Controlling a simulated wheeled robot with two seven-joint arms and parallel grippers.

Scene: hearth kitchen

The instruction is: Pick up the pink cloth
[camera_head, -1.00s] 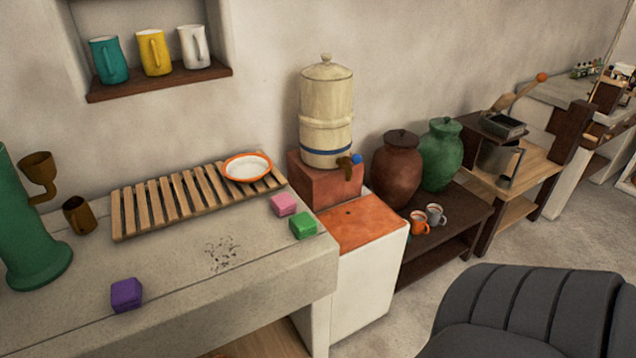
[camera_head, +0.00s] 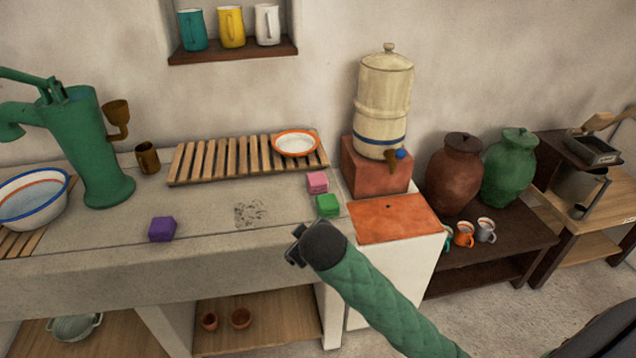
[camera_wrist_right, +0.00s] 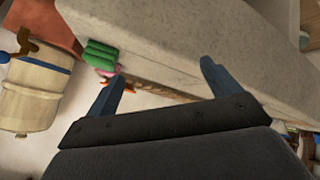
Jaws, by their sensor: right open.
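The pink cloth (camera_head: 317,182) is a small folded block on the stone counter (camera_head: 215,250), near its right end. The green cloth (camera_head: 327,205) lies just in front of it, and a purple cloth (camera_head: 162,229) lies further left. My right gripper (camera_head: 296,246) is in front of the counter's front edge, short of the cloths. In the right wrist view its two fingers (camera_wrist_right: 163,82) are apart with nothing between them. There the green cloth (camera_wrist_right: 100,53) largely hides the pink cloth (camera_wrist_right: 106,72). My left gripper is not in view.
A slatted rack (camera_head: 222,158) with an orange-rimmed plate (camera_head: 296,143) lies behind the cloths. A water dispenser (camera_head: 384,105) stands on a brick block at the right. A green pump (camera_head: 88,150) and a basin (camera_head: 32,200) are at the left. The counter's middle is clear.

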